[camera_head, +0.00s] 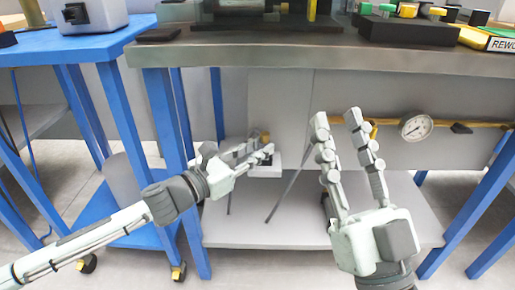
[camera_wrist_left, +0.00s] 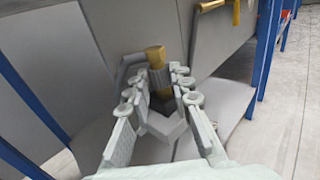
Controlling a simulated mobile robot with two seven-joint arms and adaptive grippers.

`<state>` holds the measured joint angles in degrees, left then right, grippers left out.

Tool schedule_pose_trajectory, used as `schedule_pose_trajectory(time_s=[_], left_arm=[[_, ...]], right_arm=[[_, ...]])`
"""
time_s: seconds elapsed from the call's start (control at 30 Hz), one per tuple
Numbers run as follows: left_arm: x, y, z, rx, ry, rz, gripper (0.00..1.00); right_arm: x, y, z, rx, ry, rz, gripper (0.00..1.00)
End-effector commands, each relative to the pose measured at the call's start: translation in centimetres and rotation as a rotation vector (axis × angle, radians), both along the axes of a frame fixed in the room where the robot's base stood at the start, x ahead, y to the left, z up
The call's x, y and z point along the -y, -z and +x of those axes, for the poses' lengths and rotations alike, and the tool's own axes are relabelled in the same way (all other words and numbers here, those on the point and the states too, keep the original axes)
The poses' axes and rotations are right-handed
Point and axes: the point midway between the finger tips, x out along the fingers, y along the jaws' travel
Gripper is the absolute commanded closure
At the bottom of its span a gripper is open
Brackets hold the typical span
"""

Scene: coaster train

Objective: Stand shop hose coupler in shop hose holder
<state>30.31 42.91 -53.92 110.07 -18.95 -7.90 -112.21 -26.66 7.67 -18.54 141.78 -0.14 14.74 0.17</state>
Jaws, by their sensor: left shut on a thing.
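The shop hose coupler, with a brass top and dark grey body, is upright at the back of the lower shelf in the head view (camera_head: 266,137). It also shows in the left wrist view (camera_wrist_left: 156,58). My left gripper (camera_head: 264,153) is shut on it, with a finger on each side of its body. A pale block, apparently the hose holder (camera_head: 264,171), is directly below and also shows in the left wrist view (camera_wrist_left: 165,122). The fingers hide where coupler and holder meet, so I cannot tell whether it is seated. My right gripper (camera_head: 337,116) is open and empty.
The grey workbench top (camera_head: 300,52) overhangs the lower shelf (camera_head: 315,222). Blue legs (camera_head: 165,115) stand close to my left arm. A pressure gauge (camera_head: 416,127) on a brass pipe is behind at the right.

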Motion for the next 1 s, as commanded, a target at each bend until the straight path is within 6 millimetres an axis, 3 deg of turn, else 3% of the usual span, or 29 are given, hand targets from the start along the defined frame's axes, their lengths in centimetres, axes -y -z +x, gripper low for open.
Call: schedule_pose_trajectory(time_s=[0.27,0.3,0.47,0.83,1.0], left_arm=[[0.0,0.1,0.0,0.001,0.000,0.000,1.00],[0.0,0.1,0.0,0.001,0.000,0.000,0.75],[0.0,0.2,0.0,0.001,0.000,-0.001,0.56],[-0.3,0.3,-0.3,-0.001,-0.001,0.001,0.55],[-2.0,0.4,-2.1,-0.004,-0.001,0.002,0.55]], right_arm=[[0.0,0.1,0.0,0.000,0.000,0.000,0.68],[0.0,0.1,0.0,0.000,0.000,0.000,0.68],[0.0,0.1,0.0,0.000,0.000,0.000,0.68],[0.0,0.2,0.0,0.000,0.000,0.000,0.68],[0.0,0.2,0.0,0.000,0.000,0.000,0.68]])
